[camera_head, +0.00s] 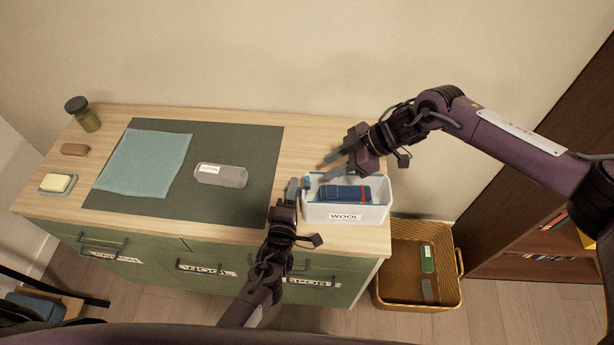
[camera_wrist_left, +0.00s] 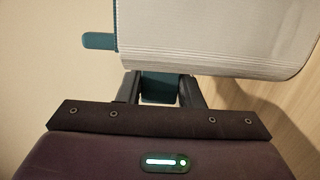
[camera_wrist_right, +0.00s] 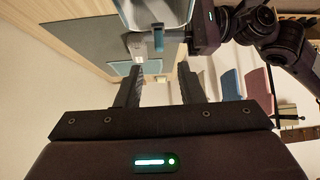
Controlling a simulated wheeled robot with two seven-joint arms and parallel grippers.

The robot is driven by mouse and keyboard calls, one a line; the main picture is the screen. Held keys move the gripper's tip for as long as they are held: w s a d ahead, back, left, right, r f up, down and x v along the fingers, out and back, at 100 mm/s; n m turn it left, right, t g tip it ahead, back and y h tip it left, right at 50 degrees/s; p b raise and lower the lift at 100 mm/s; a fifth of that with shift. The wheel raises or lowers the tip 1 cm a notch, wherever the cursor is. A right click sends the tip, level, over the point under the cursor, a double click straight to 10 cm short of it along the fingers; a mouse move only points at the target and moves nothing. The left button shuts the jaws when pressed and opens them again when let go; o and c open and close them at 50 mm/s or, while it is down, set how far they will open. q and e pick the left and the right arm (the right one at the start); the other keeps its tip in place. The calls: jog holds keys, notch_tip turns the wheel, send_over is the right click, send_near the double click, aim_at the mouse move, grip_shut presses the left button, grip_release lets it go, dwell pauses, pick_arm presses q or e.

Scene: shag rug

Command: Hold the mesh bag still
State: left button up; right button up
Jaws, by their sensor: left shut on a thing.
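The mesh bag (camera_head: 345,213) is a pale, open-topped, box-like bag labelled WOOL with teal trim, upright at the counter's right end. A dark navy folded item (camera_head: 345,193) lies inside. My left gripper (camera_head: 298,187) is at the bag's left end, shut on a teal part of it (camera_wrist_left: 158,87). In the left wrist view the bag's pale ribbed side (camera_wrist_left: 220,35) fills the top, with another teal tab (camera_wrist_left: 98,40) sticking out. My right gripper (camera_head: 338,170) is open and empty just above the bag's back left; its fingers stand apart in the right wrist view (camera_wrist_right: 160,88).
A dark mat (camera_head: 240,150) carries a teal cloth (camera_head: 150,160) and a grey COTTON-labelled bundle (camera_head: 222,178). A jar (camera_head: 86,118), brown block (camera_head: 75,150) and soap dish (camera_head: 57,184) stand at left. A wicker basket (camera_head: 397,302) with green and grey items is on the floor.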

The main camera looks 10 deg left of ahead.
aim_at(308, 178)
jog(key=x, duration=0.9)
grip_shut()
